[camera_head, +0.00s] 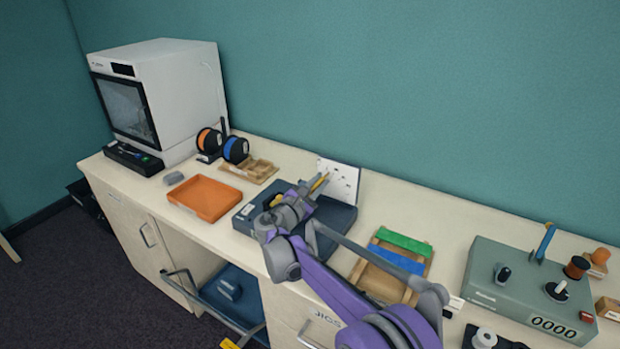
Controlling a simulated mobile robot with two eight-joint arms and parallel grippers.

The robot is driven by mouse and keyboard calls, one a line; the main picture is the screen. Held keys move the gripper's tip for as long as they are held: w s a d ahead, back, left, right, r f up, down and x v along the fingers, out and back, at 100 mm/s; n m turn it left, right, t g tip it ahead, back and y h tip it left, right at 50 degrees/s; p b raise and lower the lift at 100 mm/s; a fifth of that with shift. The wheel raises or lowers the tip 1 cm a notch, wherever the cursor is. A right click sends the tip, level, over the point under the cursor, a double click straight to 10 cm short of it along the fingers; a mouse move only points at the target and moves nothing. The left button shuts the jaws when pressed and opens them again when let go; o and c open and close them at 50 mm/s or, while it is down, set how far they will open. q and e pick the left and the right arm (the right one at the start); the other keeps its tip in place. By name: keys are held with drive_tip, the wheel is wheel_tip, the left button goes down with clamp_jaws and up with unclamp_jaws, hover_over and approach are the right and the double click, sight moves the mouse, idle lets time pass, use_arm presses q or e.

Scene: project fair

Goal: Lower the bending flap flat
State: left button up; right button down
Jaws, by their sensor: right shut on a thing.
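A dark blue bending device (338,214) sits on the bench in the middle, partly hidden by my right arm. A white panel with small dark marks (340,180) stands upright at its back edge; I cannot tell whether it is part of the flap. My right gripper (318,184) is over the device, just in front of this panel, shut on a part of the bending flap that the fingers mostly hide. A thin yellow piece shows at the fingertips. The flap's exact angle is hard to see. My left gripper is out of view.
An orange tray (204,198) and a grey block (174,178) lie left of the device. A wooden frame with green and blue strips (400,258) and a grey-green control box (530,290) are to the right. An open blue drawer (235,300) juts out below.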

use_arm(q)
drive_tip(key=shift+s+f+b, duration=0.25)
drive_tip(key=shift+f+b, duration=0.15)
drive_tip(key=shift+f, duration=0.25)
use_arm(e)
drive_tip(key=shift+s+d+f+m, duration=0.3)
drive_tip(key=shift+s+d+f, duration=0.2)
drive_tip(key=shift+d, duration=0.15)
drive_tip(key=shift+s+d+f+m, duration=0.35)
drive_tip(key=shift+d+f, duration=0.1)
drive_tip(key=shift+d, duration=0.15)
drive_tip(key=c, duration=0.8)
unclamp_jaws()
drive_tip(key=shift+c, duration=0.2)
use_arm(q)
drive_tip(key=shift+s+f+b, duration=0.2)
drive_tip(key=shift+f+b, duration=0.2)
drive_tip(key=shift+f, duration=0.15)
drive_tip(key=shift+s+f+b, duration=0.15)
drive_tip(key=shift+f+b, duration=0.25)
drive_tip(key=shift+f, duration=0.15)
use_arm(e)
drive_tip(key=v, duration=1)
drive_tip(key=shift+s+a, duration=0.3)
